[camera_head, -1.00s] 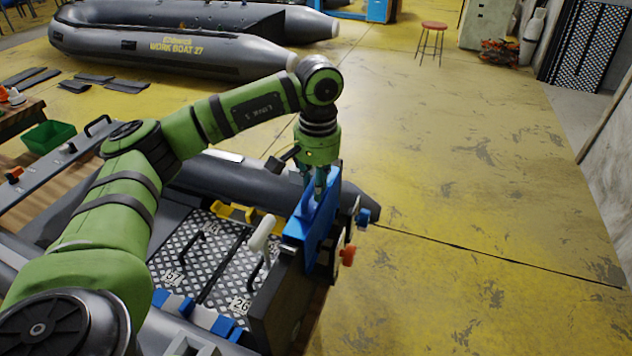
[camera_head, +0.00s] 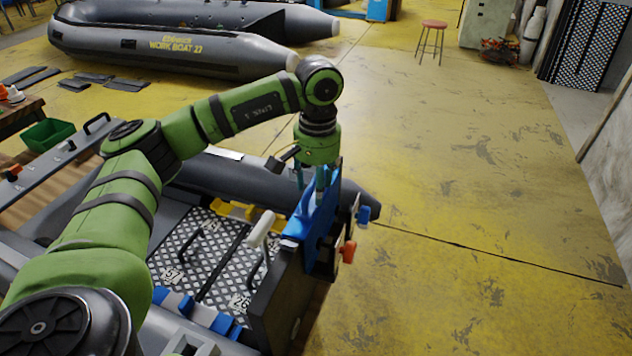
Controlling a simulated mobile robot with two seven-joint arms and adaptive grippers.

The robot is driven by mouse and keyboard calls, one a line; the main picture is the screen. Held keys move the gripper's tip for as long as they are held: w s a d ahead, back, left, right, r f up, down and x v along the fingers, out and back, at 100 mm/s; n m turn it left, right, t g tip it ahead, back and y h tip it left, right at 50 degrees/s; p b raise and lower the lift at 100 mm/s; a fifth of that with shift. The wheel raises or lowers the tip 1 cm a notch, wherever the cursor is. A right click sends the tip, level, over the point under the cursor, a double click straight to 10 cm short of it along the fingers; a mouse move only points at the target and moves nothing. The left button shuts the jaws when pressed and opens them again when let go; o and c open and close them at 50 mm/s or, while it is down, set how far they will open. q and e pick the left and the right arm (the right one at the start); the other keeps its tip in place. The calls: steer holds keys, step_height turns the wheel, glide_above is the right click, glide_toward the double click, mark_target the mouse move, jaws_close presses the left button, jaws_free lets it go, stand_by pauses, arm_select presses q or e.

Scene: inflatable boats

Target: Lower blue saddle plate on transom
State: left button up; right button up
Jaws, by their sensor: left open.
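The blue saddle plate (camera_head: 314,230) sits upright over the top edge of the dark transom (camera_head: 282,292) at the stern of the near grey boat (camera_head: 355,198). From this angle I cannot tell whether it is fully seated. My left gripper (camera_head: 320,186), on the green arm, points down at the plate's upper part. Its fingers are open and partly hidden by the plate, so contact is unclear. My right gripper is out of view.
A white-handled lever (camera_head: 262,228) stands just left of the plate. Orange (camera_head: 347,252) and blue (camera_head: 364,215) knobs stick out on its right. The yellow floor to the right is clear up to a red stool (camera_head: 434,25).

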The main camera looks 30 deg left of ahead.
arm_select(q)
step_height(320, 180, up, 12)
stand_by(0.5)
steer(key=shift+d, duration=0.15)
